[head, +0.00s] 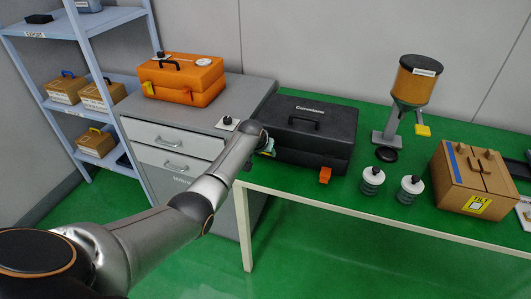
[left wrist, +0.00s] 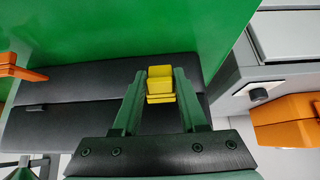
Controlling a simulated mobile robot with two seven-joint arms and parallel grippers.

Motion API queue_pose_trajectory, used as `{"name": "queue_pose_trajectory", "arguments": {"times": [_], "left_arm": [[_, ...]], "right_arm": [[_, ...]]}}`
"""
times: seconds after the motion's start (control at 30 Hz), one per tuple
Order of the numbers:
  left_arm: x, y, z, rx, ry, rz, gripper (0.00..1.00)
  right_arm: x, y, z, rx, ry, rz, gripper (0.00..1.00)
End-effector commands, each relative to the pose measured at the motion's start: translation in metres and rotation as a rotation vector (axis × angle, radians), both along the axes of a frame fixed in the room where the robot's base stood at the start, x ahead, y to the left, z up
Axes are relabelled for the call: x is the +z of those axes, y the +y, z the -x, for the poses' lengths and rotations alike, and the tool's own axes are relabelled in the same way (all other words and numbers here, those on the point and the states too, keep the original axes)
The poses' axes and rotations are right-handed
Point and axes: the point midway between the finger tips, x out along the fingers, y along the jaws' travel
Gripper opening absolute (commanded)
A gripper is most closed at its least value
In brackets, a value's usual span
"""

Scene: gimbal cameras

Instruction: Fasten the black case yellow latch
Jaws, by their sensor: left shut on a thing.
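The black case (head: 308,132) stands closed on the left end of the green table, with a handle on its lid. It also shows in the left wrist view (left wrist: 70,105). My left gripper (head: 267,147) is at the case's front left side. In the left wrist view its two green fingers (left wrist: 160,92) are shut on the yellow latch (left wrist: 160,77), one on each side of it. In the head view my wrist hides most of this latch. An orange latch (head: 325,174) sticks out at the case's front right and shows at the left wrist view's left edge (left wrist: 20,70). My right gripper is not in view.
A grey cabinet (head: 190,118) with an orange case (head: 184,80) stands left of the green table (head: 280,182). Two jars (head: 372,180), a hopper on a stand (head: 414,82) and a wooden box (head: 472,178) are to the right. Shelves (head: 95,65) stand far left.

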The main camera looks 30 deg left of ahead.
Motion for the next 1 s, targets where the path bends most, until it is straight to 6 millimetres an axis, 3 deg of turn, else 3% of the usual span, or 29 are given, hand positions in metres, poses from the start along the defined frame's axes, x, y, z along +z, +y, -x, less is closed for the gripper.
{"name": "queue_pose_trajectory", "arguments": {"times": [0.3,0.9,0.93,1.0], "left_arm": [[0.0011,0.0014,-0.0032,0.001,0.095,0.022,0.00],[0.0019,0.0014,-0.0037,0.000,0.118,0.027,0.00],[0.0019,0.0013,-0.0038,0.001,0.118,0.027,0.45],[0.0020,0.0013,-0.0038,0.001,0.117,0.027,0.53]], "right_arm": [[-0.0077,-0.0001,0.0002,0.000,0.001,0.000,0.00],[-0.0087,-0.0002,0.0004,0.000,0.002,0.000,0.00],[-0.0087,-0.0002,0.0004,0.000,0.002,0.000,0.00],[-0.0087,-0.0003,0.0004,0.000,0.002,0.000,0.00]]}}
